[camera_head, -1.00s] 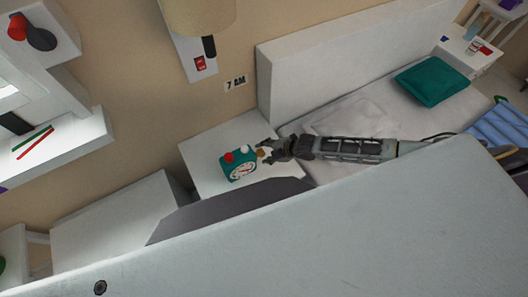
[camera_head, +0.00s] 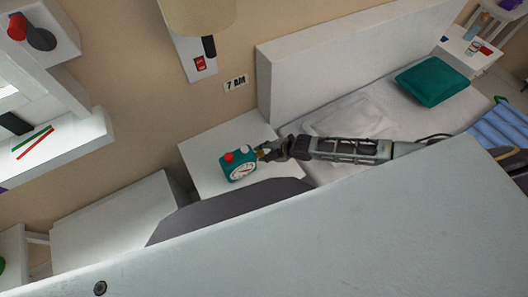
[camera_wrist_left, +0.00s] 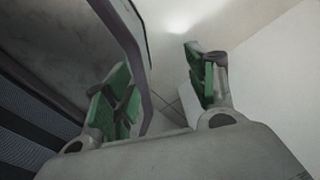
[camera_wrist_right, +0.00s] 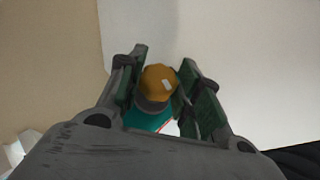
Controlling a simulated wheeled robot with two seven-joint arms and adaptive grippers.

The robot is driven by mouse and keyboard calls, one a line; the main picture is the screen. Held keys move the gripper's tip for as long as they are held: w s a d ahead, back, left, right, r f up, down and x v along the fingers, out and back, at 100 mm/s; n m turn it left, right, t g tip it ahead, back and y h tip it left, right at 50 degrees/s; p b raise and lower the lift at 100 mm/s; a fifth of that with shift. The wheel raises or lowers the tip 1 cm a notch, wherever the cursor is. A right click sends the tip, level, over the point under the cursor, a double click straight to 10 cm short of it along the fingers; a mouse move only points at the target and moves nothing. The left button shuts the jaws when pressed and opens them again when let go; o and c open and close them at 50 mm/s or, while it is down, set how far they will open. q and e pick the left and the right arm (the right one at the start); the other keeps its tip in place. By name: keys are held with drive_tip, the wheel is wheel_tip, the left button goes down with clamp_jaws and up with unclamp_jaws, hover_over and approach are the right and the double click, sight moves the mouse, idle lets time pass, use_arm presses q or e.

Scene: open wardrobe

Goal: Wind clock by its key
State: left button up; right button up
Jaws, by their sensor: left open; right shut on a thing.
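A teal clock (camera_head: 239,165) with a white face and a red knob on top stands on a white bedside table (camera_head: 205,150). My right gripper (camera_head: 264,154) is at the clock's right side. In the right wrist view, a yellow-orange key (camera_wrist_right: 158,84) sits between the fingers of my right gripper (camera_wrist_right: 160,92), with the teal clock (camera_wrist_right: 148,119) just beyond it. The right gripper is shut on the key. My left gripper (camera_wrist_left: 160,85) is open and empty in the left wrist view. It does not show in the head view.
A bed (camera_head: 350,110) with a teal pillow (camera_head: 432,82) lies to the right of the table. A large white surface (camera_head: 350,235) fills the foreground.

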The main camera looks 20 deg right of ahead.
use_arm(q)
drive_tip(key=shift+d, duration=0.25)
drive_tip(key=shift+w, duration=0.25)
use_arm(e)
drive_tip(key=shift+w+g, duration=0.1)
drive_tip(key=shift+g, duration=0.3)
use_arm(q)
drive_tip(key=shift+w+r, duration=0.15)
drive_tip(key=shift+w, duration=0.15)
drive_tip(key=shift+a, duration=0.15)
use_arm(e)
drive_tip(key=shift+g, duration=0.3)
use_arm(q)
drive_tip(key=shift+s, duration=0.1)
use_arm(e)
drive_tip(key=shift+m+g+h, duration=0.3)
drive_tip(key=shift+g, duration=0.2)
